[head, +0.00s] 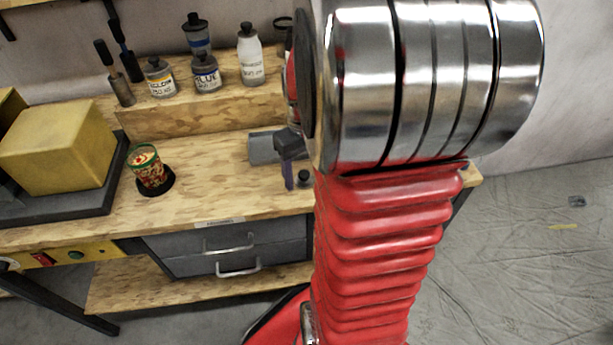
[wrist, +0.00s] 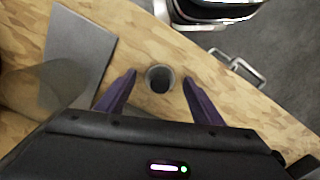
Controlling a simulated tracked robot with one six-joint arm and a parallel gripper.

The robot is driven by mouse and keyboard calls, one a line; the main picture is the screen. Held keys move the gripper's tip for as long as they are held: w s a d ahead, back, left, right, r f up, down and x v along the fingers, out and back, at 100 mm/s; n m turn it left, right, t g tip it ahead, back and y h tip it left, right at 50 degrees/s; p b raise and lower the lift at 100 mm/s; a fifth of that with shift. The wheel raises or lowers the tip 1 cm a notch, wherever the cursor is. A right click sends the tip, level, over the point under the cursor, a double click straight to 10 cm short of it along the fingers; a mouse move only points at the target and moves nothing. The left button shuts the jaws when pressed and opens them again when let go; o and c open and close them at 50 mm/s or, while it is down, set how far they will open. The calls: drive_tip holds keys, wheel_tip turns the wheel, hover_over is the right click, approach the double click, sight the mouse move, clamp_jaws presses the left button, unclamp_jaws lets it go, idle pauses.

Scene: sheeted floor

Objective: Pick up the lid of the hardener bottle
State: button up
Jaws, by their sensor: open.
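A small dark round lid (wrist: 160,78) rests on the wooden tabletop in the wrist view. It also shows in the head view (head: 304,178) as a small dark piece close to my fingers. My gripper (wrist: 159,76) is open, with its two purple fingers on either side of the lid and a gap on each side. In the head view my gripper (head: 288,175) points down over the right part of the bench, partly hidden by my arm. A white bottle (head: 250,65) with a dark cap stands on the raised shelf; its label is too small to read surely.
A grey flat-sided block (head: 262,148) lies left of my gripper. A patterned can (head: 148,170) and a yellow block (head: 62,148) stand farther left. Grey drawers (head: 195,240) sit below the front edge.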

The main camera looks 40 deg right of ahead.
sight(304, 174)
drive_tip(key=c, duration=1.1)
drive_tip(key=shift+r, duration=0.15)
wheel_tip(304, 174, up, 10)
drive_tip(key=shift+f, duration=0.1)
drive_tip(key=shift+f, duration=0.15)
idle(0.7)
